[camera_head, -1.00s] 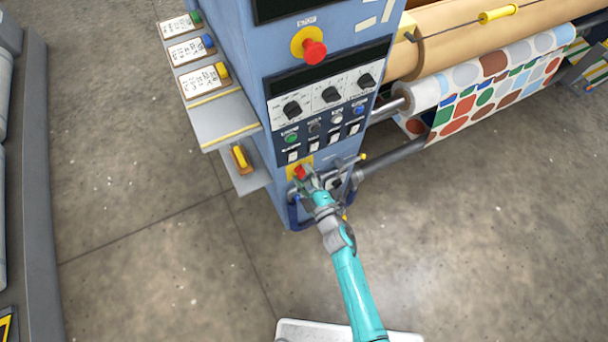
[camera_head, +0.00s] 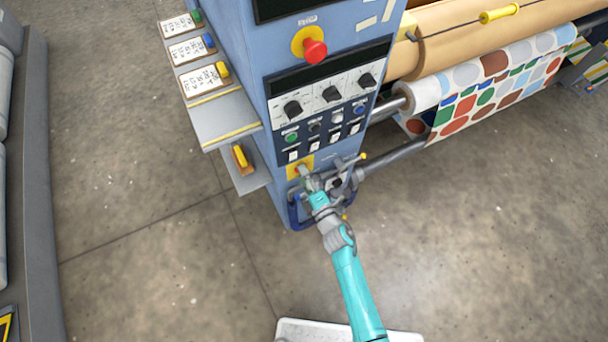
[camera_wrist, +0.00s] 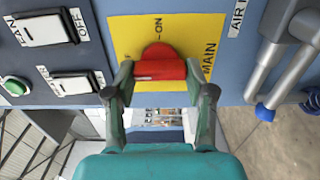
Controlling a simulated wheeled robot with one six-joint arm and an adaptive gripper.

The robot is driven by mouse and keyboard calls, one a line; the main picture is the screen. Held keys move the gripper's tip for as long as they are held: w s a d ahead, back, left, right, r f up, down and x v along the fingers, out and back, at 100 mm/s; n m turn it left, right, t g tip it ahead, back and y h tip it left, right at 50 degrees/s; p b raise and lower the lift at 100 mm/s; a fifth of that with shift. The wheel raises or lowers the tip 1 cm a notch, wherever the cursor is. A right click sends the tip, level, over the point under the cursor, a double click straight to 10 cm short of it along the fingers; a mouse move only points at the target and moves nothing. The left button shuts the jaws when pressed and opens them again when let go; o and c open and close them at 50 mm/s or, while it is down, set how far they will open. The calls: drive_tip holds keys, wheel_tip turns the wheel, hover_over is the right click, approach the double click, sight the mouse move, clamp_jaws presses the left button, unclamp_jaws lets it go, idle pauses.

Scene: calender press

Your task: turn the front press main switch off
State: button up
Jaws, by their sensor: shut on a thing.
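The front press main switch is a red rotary knob (camera_wrist: 158,66) on a yellow plate (camera_wrist: 195,38) marked MAIN and ON. In the wrist view the knob's bar lies across the picture, and the ON mark is above it. My gripper (camera_wrist: 160,75) has one finger at each end of the bar and is shut on it. In the head view, my gripper (camera_head: 307,178) is at the yellow plate (camera_head: 294,168) low on the blue cabinet front and hides most of the knob.
A red emergency button (camera_head: 315,50) and black dials (camera_head: 331,94) are higher on the cabinet. White rocker switches (camera_wrist: 45,28) are beside the plate. Grey pipework with a blue tip (camera_wrist: 265,112) is close by on the right. A patterned roll (camera_head: 480,95) stands right.

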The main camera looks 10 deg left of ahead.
drive_tip(key=shift+a, duration=0.1)
drive_tip(key=o, duration=1.2)
drive_tip(key=shift+c, duration=0.2)
drive_tip(key=v, duration=1.2)
